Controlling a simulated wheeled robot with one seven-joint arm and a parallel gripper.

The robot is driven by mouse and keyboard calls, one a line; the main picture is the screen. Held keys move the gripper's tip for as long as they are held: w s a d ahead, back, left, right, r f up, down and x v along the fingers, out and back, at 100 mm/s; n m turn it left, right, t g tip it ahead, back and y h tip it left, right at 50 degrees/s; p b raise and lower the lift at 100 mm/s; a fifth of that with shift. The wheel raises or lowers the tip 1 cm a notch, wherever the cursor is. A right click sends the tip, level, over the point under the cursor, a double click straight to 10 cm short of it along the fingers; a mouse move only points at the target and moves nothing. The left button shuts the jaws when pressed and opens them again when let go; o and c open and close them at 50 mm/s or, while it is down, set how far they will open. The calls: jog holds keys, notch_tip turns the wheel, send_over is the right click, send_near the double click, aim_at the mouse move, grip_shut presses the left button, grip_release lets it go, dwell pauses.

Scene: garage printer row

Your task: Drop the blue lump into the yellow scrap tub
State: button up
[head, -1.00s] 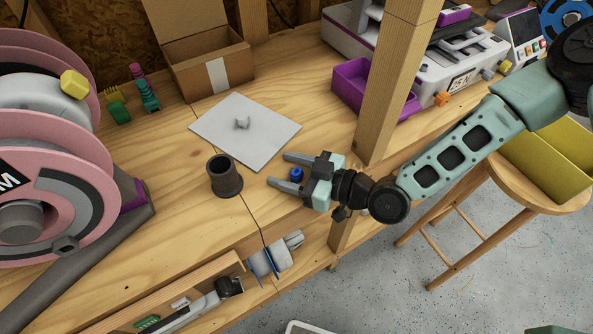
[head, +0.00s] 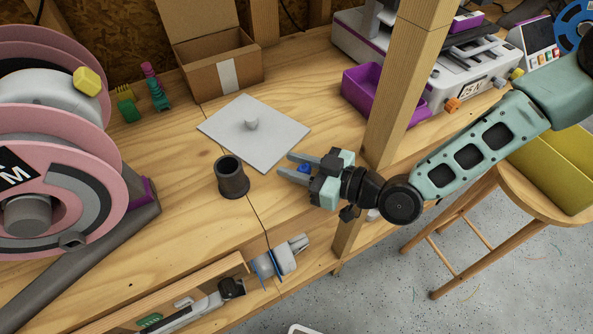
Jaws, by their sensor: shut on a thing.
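The blue lump (head: 304,168) is small and sits between the fingers of my gripper (head: 293,167), which is shut on it. The fingers hide part of the lump. The gripper is low over the wooden bench, pointing left, and I cannot tell whether the lump still touches the bench. The yellow scrap tub (head: 562,165) stands on a round wooden stool at the right edge, behind my arm and partly cut off by the frame.
A wooden post (head: 405,95) rises between the gripper and the stool (head: 525,205). A dark cup (head: 232,180) stands left of the gripper, near a grey plate (head: 262,148) with a small grey piece on it. A purple bin (head: 378,92) lies behind the post.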

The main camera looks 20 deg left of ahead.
notch_tip(320, 180, up, 8)
jog(key=shift+f+b, duration=0.15)
jog(key=shift+b, duration=0.15)
